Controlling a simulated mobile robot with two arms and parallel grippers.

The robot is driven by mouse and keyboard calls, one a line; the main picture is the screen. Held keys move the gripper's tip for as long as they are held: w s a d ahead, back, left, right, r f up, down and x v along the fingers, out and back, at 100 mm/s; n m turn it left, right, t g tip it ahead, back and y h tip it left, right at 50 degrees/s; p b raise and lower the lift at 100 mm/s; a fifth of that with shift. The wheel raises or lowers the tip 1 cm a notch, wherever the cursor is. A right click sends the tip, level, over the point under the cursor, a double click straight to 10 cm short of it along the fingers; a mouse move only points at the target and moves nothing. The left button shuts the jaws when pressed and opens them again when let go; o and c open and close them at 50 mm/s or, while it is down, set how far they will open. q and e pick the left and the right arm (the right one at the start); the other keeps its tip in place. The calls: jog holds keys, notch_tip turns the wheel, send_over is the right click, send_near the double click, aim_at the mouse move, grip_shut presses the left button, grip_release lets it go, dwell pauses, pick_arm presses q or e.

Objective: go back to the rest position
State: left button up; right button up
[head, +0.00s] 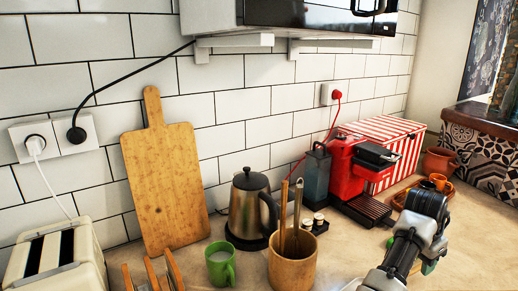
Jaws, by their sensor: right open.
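My right gripper (428,203) is in the lower right of the head view, above the counter (345,250). It is in front of the red coffee machine (350,163) and a little to its right. It is open, and I see nothing held in it. A small green thing shows partly behind my right arm, too hidden to name. My left gripper is not in view.
A wooden utensil pot (292,268), a green mug (221,265), a kettle (250,208) and a toaster (58,262) stand along the counter. A cutting board (165,180) leans on the tiled wall. A microwave (320,14) sits on brackets above. Bare counter lies left of my right arm.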

jog(key=s+a+f+n+t+h, duration=0.25)
jog(key=s+f+n, duration=0.35)
jog(key=s+f, duration=0.45)
jog(key=s+a+f+n+y, duration=0.3)
jog(key=s+a+n, duration=0.2)
jog(key=s+a, duration=0.4)
jog(key=s+a+f+n+y, duration=0.3)
jog(key=s+a+n, duration=0.2)
jog(key=s+a, duration=0.45)
notch_tip(320, 180, down, 25)
jog(key=s+d, duration=0.1)
jog(key=s+d+f+g, duration=0.2)
jog(key=s+d+f, duration=0.1)
jog(key=s+f, duration=1.2)
jog(key=shift+s+f+n+h, duration=0.3)
jog(key=shift+s+f+h, duration=0.1)
jog(key=shift+s, duration=0.35)
